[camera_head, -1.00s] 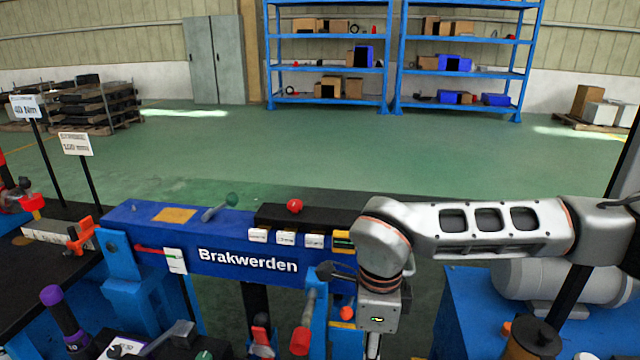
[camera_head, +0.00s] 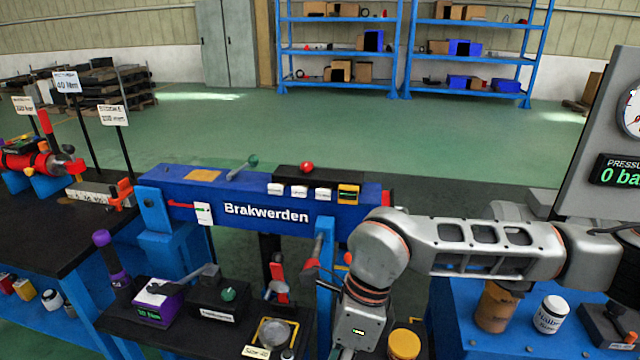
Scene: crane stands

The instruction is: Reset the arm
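My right arm (camera_head: 490,247) reaches in from the right edge, with its forearm roughly level and its wrist bent downward. My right gripper (camera_head: 358,325) hangs at the bottom middle, in front of the blue "Brakwerden" beam stand (camera_head: 265,213). Its fingers are mostly cut off by the lower picture edge, so I cannot tell whether they are open or hold anything. My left arm and gripper are not in view.
A bench with a purple block (camera_head: 158,305) and levers stands left of my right gripper. A yellow-lidded jar (camera_head: 404,343) is just right of it. A white bottle (camera_head: 550,314) and brown jar (camera_head: 495,305) stand on the blue table. Green floor (camera_head: 330,130) behind is clear.

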